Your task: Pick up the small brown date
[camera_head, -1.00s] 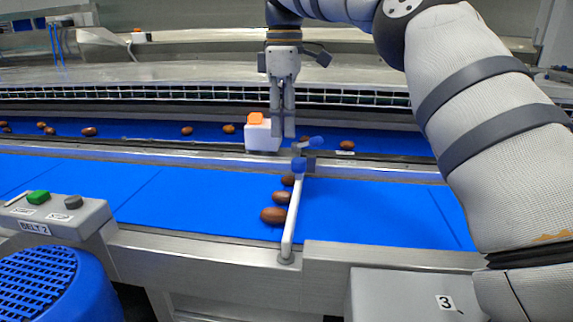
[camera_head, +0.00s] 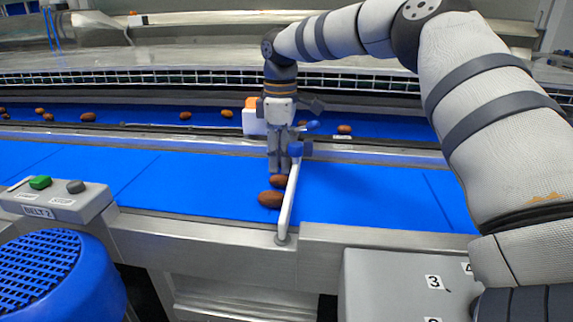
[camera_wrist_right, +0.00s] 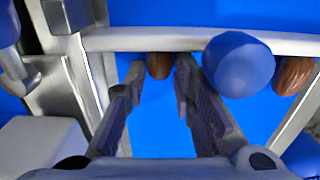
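The small brown date (camera_wrist_right: 159,66) shows in the right wrist view, between the fingertips and beside the pale bar (camera_wrist_right: 150,40). In the head view my gripper hides it. My right gripper (camera_head: 279,168) points down at the near blue belt, left of the bar. Its two fingers (camera_wrist_right: 161,75) are apart, one on each side of the date, with blue belt visible between them. Two larger brown dates, a middle one (camera_head: 278,181) and a big one (camera_head: 271,199), lie nearer the front along the bar. My left gripper is out of view.
A white block with an orange top (camera_head: 254,121) stands behind my gripper. Several dates lie on the far belt (camera_head: 150,119). The near belt (camera_head: 190,185) is clear to the left.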

